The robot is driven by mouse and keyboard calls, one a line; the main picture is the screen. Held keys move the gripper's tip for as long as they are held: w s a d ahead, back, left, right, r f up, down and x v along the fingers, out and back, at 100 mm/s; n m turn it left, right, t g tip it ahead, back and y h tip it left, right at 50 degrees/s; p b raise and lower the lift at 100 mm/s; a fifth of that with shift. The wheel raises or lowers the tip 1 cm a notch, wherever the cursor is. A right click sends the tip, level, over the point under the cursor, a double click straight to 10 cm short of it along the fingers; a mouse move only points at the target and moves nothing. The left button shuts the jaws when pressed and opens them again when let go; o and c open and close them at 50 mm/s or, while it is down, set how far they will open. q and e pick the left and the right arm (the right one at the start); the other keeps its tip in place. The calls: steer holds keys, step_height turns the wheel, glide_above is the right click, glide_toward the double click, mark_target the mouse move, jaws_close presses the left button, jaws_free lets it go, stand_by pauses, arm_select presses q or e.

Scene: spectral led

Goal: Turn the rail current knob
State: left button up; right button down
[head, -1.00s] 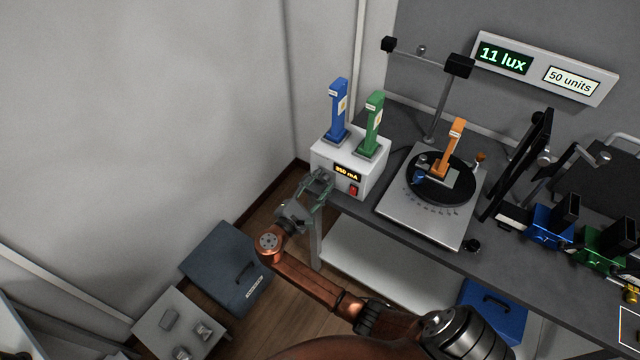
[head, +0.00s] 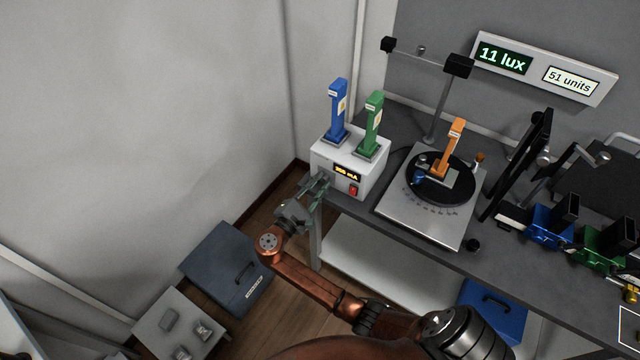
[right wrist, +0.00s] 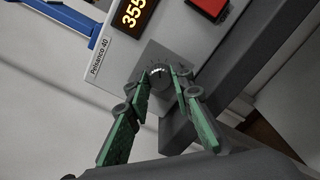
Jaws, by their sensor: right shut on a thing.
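The rail current knob (right wrist: 159,72) is a small dark round knob on a grey plate with a dial scale, on the front of a white supply box (head: 374,176). My right gripper (right wrist: 160,76) is shut on the knob, one green-padded finger on each side. In the head view my right gripper (head: 318,186) reaches the box's lower left front and hides the knob. The box's amber display (right wrist: 133,14) begins with 355 in the wrist view, where its right end is cut off. My left gripper is not in view.
A red switch (head: 354,190) sits right of the knob. Blue (head: 338,112) and green (head: 374,125) LED modules stand on the box. A turntable (head: 428,216) with an orange module is to the right. The wall panel (head: 545,68) reads 11 lux and 51 units.

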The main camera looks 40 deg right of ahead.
steer(key=m, duration=0.3)
steer(key=shift+f, duration=0.15)
arm_select(q)
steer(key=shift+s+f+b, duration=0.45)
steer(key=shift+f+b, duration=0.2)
steer(key=shift+b, duration=0.05)
arm_select(e)
steer(key=shift+m, duration=1.9)
steer(key=c, duration=1.7)
jaws_free()
